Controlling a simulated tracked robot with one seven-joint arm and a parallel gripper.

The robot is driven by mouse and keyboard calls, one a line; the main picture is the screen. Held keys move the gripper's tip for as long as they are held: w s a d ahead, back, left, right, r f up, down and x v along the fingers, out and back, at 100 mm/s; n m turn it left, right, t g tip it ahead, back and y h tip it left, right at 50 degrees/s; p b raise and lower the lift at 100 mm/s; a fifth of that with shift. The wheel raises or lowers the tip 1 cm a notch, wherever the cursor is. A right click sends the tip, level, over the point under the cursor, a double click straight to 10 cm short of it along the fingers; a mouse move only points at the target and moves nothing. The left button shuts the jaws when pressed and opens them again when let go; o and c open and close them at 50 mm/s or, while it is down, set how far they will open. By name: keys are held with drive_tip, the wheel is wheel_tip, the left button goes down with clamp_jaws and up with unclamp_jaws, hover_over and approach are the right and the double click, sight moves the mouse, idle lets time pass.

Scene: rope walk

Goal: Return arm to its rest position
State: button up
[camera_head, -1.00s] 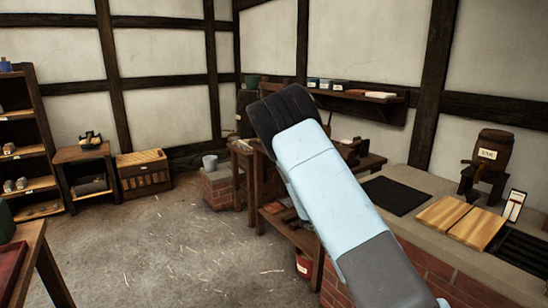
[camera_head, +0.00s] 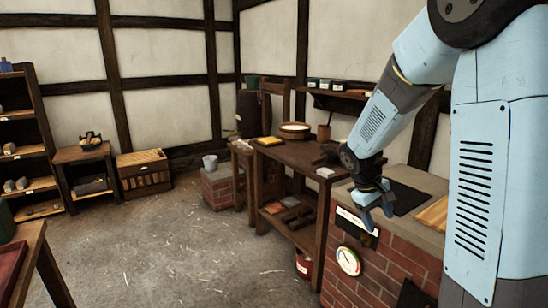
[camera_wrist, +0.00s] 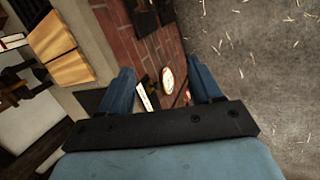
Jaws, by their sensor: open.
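My gripper (camera_head: 376,217) hangs at the end of my light blue arm in the head view, pointing down in front of the brick counter. In the wrist view the two blue fingers of my gripper (camera_wrist: 163,85) stand wide apart with nothing between them. Behind the gap are the brick front (camera_wrist: 143,35), a round dial gauge (camera_wrist: 168,81) and a white label. The gauge also shows in the head view (camera_head: 348,261), below the gripper. My upper arm fills the right side of the head view.
A wooden workbench (camera_head: 290,152) with a round sieve-like pan (camera_head: 295,127) and a yellow block stands left of my gripper. A red bucket (camera_head: 304,264) is on the floor by it. A dark mat (camera_head: 405,197) and wooden board lie on the counter.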

drive_tip(key=s+a+r+m+t+y, duration=0.2)
drive_tip(key=s+r, duration=0.6)
drive_tip(key=s, duration=0.3)
drive_tip(key=s+a+r+m+t+y, duration=0.2)
drive_tip(key=s+a+r+t, duration=0.1)
drive_tip(key=s+r, duration=0.5)
drive_tip(key=s, duration=0.3)
drive_tip(key=shift+a+m, duration=0.15)
drive_tip(key=shift+m, duration=0.15)
